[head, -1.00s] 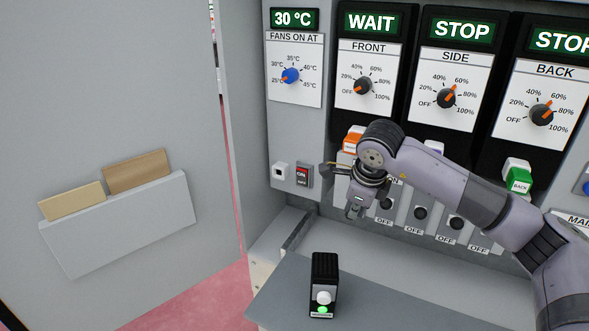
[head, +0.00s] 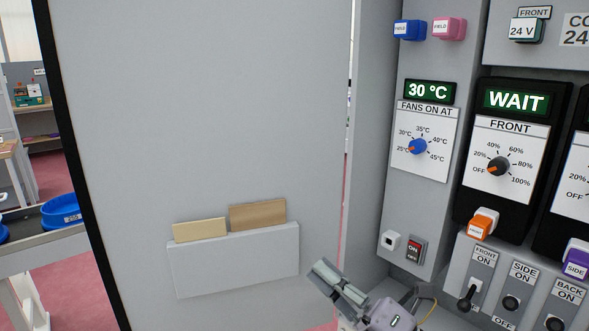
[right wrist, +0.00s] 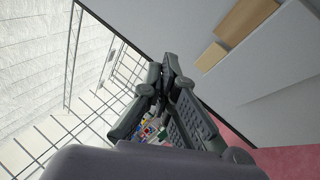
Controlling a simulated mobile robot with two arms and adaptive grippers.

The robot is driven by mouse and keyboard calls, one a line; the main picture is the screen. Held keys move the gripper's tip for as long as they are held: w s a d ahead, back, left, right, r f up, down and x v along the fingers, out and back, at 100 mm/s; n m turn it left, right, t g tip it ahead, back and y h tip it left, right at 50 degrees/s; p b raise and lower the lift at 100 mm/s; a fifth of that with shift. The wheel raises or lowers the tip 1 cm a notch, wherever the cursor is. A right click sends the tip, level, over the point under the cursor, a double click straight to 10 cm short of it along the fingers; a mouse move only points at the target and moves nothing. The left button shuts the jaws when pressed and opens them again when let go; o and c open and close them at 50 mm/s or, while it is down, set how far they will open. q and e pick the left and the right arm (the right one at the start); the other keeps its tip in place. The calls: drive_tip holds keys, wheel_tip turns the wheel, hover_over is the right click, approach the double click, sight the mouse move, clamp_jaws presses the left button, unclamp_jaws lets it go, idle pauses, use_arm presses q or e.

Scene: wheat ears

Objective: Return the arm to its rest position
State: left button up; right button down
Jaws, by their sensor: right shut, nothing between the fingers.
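Part of my purple-grey right arm (head: 393,315) shows at the bottom edge; the rest is out of frame. My left gripper is in neither current view.
The grey cabinet door (head: 210,110) fills the middle, with a pocket (head: 235,262) holding two tan boards. On the right is the control panel with the WAIT display (head: 516,102), the FRONT dial (head: 498,167) and switches (head: 511,302). A blue bowl (head: 62,212) stands far left.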

drive_tip(key=w+d+f+m+t+h, duration=0.1)
drive_tip(key=d+f+m+t+h, duration=0.2)
drive_tip(key=d+m+h, duration=0.5)
drive_tip(key=w+d+f+m+t+h, duration=0.2)
drive_tip(key=d+f+m+t+h, duration=0.3)
drive_tip(key=m, duration=0.6)
drive_tip(key=s+d+f+m+g+h, duration=0.35)
drive_tip(key=f+m+g+h, duration=0.25)
drive_tip(key=f, duration=0.3)
drive_tip(key=s+a+f+m+g+y, duration=0.1)
drive_tip(key=s+f+m+g, duration=0.2)
drive_tip(key=s+f+g, duration=0.55)
drive_tip(key=s+f+m+g+y, duration=0.1)
drive_tip(key=s+f+m+g, duration=0.25)
drive_tip(key=s+f, duration=0.9)
drive_tip(key=s+f+n+g, duration=0.1)
drive_tip(key=s+f+g, duration=0.15)
drive_tip(key=f, duration=2.05)
drive_tip(key=s+d+f, duration=0.3)
drive_tip(key=s+f, duration=1.3)
drive_tip(key=s, duration=0.1)
drive_tip(key=shift+s+f+h, duration=0.3)
drive_tip(key=shift+f+h, duration=0.1)
